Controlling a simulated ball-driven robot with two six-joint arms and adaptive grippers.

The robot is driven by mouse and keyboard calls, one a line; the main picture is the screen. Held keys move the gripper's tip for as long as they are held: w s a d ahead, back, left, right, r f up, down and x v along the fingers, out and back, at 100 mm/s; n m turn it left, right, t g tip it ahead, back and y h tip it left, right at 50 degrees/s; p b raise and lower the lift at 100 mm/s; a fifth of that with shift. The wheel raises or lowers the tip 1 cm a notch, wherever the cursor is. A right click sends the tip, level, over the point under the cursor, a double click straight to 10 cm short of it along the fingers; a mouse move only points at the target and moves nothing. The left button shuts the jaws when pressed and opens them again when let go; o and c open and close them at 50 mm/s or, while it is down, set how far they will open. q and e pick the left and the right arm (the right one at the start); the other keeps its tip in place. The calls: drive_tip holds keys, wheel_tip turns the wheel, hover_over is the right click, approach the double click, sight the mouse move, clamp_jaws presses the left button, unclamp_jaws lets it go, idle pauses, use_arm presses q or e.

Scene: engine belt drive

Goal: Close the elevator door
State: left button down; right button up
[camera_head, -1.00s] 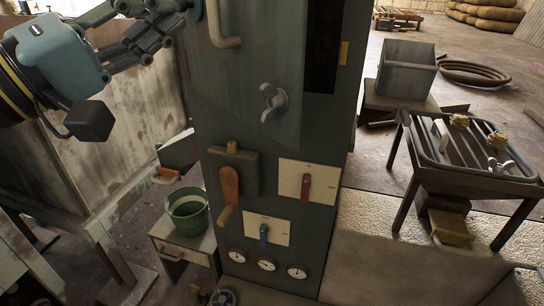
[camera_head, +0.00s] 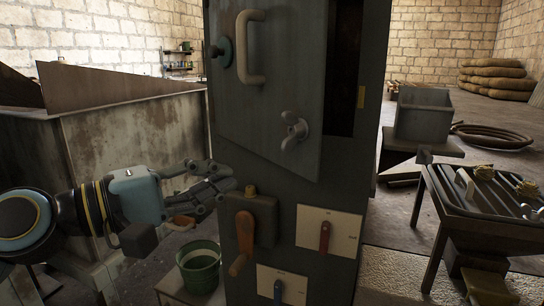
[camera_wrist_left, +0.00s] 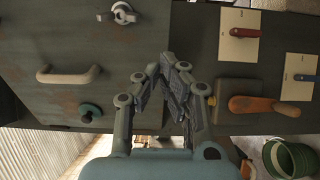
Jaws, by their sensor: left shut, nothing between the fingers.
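The grey door panel (camera_head: 270,90) is on the upper front of a tall dark cabinet. It carries a pale loop handle (camera_head: 251,47) and a pale wing-shaped latch (camera_head: 293,131). A dark gap shows along its right side and its bottom edge slants, so it stands ajar. My left gripper (camera_head: 230,184) is shut and empty, low at the cabinet's left side, below the door and left of the orange lever. In the left wrist view, the door (camera_wrist_left: 90,50) with its handle (camera_wrist_left: 68,75) lies left of my gripper (camera_wrist_left: 165,62). My right gripper is not in view.
Below the door are an orange lever (camera_head: 243,240), a red switch (camera_head: 325,237) and a blue switch (camera_head: 278,290). A green bucket (camera_head: 198,266) stands at lower left. A large bin wall (camera_head: 140,145) is behind my left arm. A slatted table (camera_head: 475,205) stands at right.

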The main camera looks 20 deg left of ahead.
sight(285, 159)
use_arm(q)
drive_tip(key=p+x, duration=0.1)
drive_tip(key=x, duration=0.7)
drive_tip(key=shift+w+d, duration=0.2)
drive_tip(key=shift+w, duration=0.1)
drive_tip(key=shift+w+d, duration=0.35)
drive_tip(key=shift+w, duration=0.1)
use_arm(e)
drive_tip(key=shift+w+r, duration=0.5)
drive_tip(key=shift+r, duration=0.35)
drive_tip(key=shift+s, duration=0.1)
use_arm(q)
drive_tip(key=shift+p, duration=0.35)
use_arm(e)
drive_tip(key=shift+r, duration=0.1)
